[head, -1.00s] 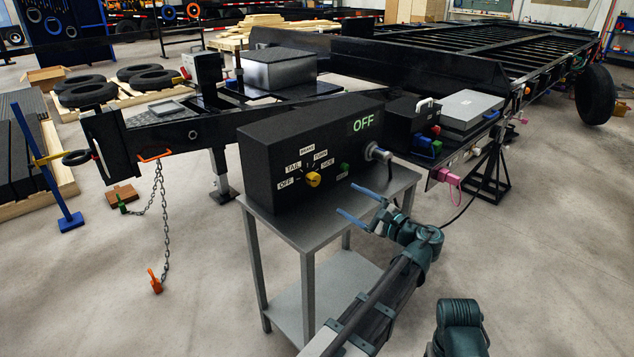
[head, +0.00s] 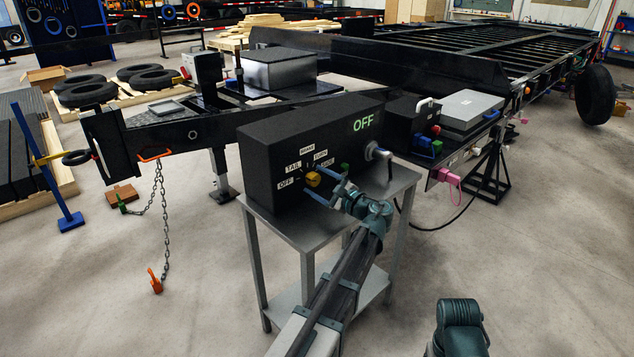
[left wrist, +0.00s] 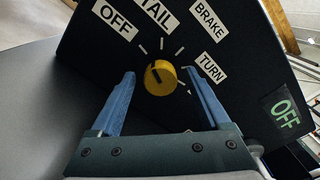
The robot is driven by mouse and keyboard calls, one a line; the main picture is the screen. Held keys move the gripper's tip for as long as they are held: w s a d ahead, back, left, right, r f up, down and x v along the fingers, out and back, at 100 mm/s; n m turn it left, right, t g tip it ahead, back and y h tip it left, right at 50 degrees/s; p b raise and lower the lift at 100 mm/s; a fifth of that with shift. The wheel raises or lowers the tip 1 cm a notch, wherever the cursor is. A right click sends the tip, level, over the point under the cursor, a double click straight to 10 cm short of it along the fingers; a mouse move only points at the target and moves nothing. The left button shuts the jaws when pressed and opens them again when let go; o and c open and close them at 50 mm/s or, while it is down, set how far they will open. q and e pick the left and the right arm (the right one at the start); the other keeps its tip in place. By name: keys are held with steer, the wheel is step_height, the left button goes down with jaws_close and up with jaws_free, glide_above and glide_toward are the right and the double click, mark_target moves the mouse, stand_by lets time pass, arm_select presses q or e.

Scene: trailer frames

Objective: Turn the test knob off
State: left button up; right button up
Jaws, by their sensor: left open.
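The test knob is a round yellow knob (head: 312,179) on the front of a black test box (head: 262,160). In the left wrist view the knob (left wrist: 160,78) sits among the labels OFF, TAIL, BRAKE and TURN. A dark mark on it points to the upper left; which label it meets I cannot tell exactly. The box's green display (head: 363,121) reads OFF. My left gripper (head: 315,180) is open, its blue fingers at either side of the knob, not visibly touching it. My right gripper is not in view.
The box stands on a grey metal table (head: 300,228). A green button (head: 344,167) and a cable plug (head: 376,152) are right of the knob. A black trailer frame (head: 420,62) stands behind. A chain with an orange hook (head: 155,281) hangs at left.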

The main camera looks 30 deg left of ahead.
arm_select(q)
steer(key=shift+a, duration=0.2)
jaws_close()
steer(key=shift+n, duration=1.5)
jaws_free()
steer(key=v, duration=1.4)
